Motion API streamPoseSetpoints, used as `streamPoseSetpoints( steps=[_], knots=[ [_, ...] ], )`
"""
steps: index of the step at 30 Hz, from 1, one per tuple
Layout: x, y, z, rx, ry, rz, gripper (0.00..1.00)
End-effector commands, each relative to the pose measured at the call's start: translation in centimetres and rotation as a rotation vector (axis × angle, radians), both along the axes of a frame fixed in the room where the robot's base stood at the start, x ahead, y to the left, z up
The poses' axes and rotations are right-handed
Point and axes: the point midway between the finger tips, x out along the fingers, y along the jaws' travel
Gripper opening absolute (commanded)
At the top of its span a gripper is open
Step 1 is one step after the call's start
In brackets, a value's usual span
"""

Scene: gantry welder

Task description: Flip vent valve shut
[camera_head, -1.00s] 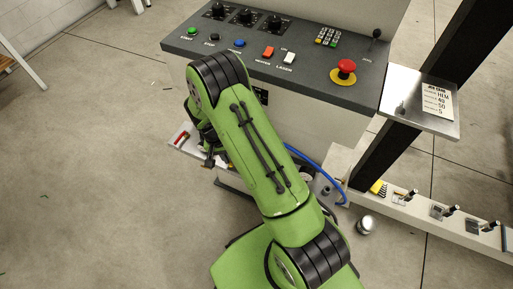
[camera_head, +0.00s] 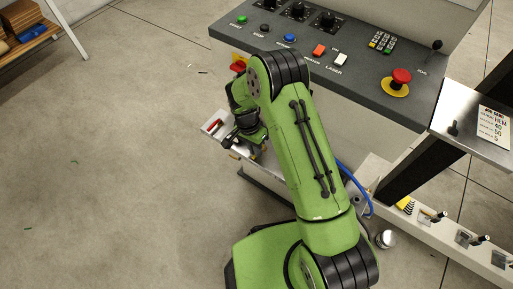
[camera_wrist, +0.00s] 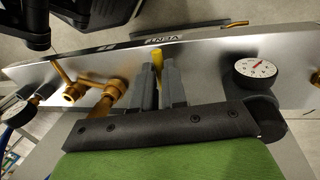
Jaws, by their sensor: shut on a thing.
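In the wrist view, a metal panel (camera_wrist: 210,48) carries the printed word VENT, seen upside down. A yellow lever, the vent valve handle (camera_wrist: 157,60), stands just below this word. My gripper (camera_wrist: 165,75) has its two grey fingers closed on the lever, and only the lever's end shows between and beyond them. The valve body is hidden behind the fingers. In the head view, my gripper (camera_head: 233,141) is low beside the console, partly hidden by my wrist. I cannot make out the valve there.
Brass fittings (camera_wrist: 112,90) sit left of my fingers, and a round white gauge (camera_wrist: 255,70) sits right. In the head view, a red handle (camera_head: 215,127) lies left of my gripper. The console (camera_head: 340,75) stands behind my arm.

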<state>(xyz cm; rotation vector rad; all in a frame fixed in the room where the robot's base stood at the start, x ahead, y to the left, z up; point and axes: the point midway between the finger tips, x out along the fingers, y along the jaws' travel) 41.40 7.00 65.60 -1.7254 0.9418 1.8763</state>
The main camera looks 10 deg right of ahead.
Motion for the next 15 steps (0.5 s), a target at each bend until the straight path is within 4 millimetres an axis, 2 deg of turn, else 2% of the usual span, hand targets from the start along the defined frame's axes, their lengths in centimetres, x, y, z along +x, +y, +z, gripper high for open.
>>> streamPoseSetpoints(
  steps=[8,9,13,15],
  knots=[
    [0.06,0.08,0.04,0.002,-0.002,-0.001,0.0],
    [0.07,0.08,0.04,0.003,-0.002,-0.001,0.17],
    [0.05,0.06,0.04,0.002,-0.002,-0.001,0.37],
    [0.05,0.05,0.03,0.001,-0.001,0.0,0.38]
  ],
)
